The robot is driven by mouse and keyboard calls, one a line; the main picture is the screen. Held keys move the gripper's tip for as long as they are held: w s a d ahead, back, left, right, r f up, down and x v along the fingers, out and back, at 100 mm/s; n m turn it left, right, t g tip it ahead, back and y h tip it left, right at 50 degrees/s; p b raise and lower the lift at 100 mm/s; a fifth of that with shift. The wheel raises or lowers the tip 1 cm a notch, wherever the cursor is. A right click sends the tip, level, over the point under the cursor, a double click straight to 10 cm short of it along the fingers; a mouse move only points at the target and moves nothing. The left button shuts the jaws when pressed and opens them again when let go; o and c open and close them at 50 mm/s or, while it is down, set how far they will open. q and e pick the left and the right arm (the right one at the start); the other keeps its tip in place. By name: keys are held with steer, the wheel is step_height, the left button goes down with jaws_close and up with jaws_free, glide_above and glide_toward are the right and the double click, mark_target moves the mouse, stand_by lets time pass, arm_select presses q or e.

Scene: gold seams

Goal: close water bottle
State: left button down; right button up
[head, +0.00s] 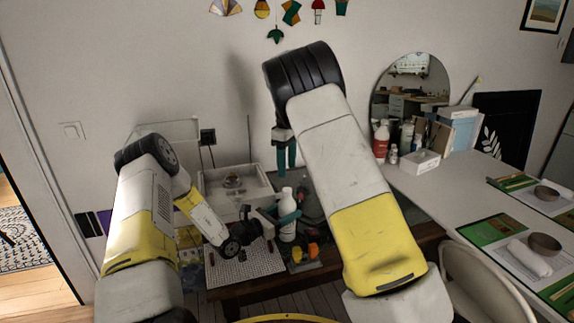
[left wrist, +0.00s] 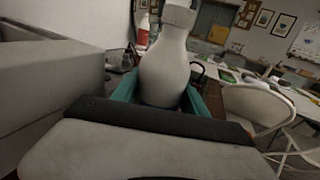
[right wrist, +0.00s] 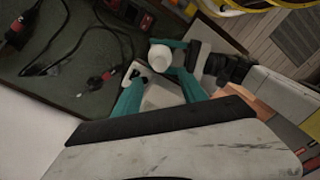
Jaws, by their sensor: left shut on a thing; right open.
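The white water bottle (head: 287,202) stands upright over the work table in the head view. My left gripper (head: 285,218) is shut on its body from the side. The left wrist view shows the bottle (left wrist: 168,72) between the teal fingers, with a broader pale cap or collar (left wrist: 180,16) at its top, partly cut off. I cannot tell how tight it sits. My right gripper (head: 286,152) is open, fingers down, above the bottle and apart from it. In the right wrist view the bottle's round white top (right wrist: 160,56) shows just beyond the open fingertips.
A white perforated board (head: 243,266) and a white open box (head: 225,187) are near the bottle. Black cables (right wrist: 60,50) lie on the dark table top. A long white table (head: 440,185) with containers and a round mirror (head: 408,85) is at the right.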

mark_target(287, 189)
stand_by(0.3)
steer(key=shift+f, duration=4)
jaws_close()
